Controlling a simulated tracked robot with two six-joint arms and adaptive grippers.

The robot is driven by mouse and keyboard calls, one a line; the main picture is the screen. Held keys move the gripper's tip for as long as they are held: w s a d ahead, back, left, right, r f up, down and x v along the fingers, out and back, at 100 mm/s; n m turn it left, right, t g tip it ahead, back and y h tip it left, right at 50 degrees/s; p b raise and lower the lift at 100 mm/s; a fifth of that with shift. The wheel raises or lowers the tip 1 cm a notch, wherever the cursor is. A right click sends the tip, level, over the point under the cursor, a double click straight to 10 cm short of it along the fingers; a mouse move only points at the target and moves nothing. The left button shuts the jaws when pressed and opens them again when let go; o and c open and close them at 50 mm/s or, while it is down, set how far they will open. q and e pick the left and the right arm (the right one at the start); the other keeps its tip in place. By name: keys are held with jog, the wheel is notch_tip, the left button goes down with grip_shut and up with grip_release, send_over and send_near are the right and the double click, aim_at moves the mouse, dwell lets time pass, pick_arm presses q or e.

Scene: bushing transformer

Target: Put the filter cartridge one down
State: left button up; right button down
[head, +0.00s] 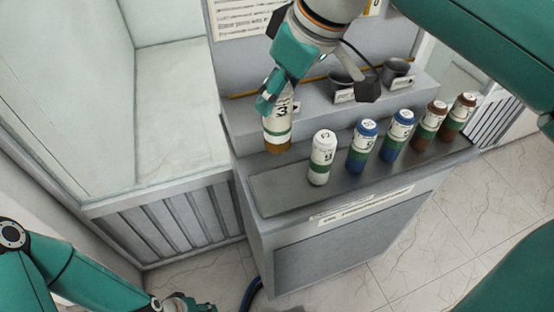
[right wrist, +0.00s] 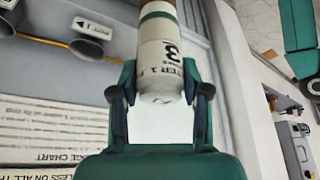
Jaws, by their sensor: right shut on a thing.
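My left gripper (head: 186,303) shows only in part at the bottom edge.
A white cartridge (head: 322,158), a blue one (head: 363,146), another blue one and two brown ones stand in a row on the ledge (head: 275,190). Dark cups (head: 397,72) sit on the raised step behind. The ledge's front left is bare.

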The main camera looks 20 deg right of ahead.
notch_tip(320, 180, down, 14)
jog(key=b, duration=0.2)
dwell(0.4)
jog(key=c, duration=0.6)
grip_release()
jog(key=shift+f, duration=0.1)
jog(key=shift+o, duration=0.2)
jog(key=p+v, duration=0.1)
jog(key=v, duration=1.1)
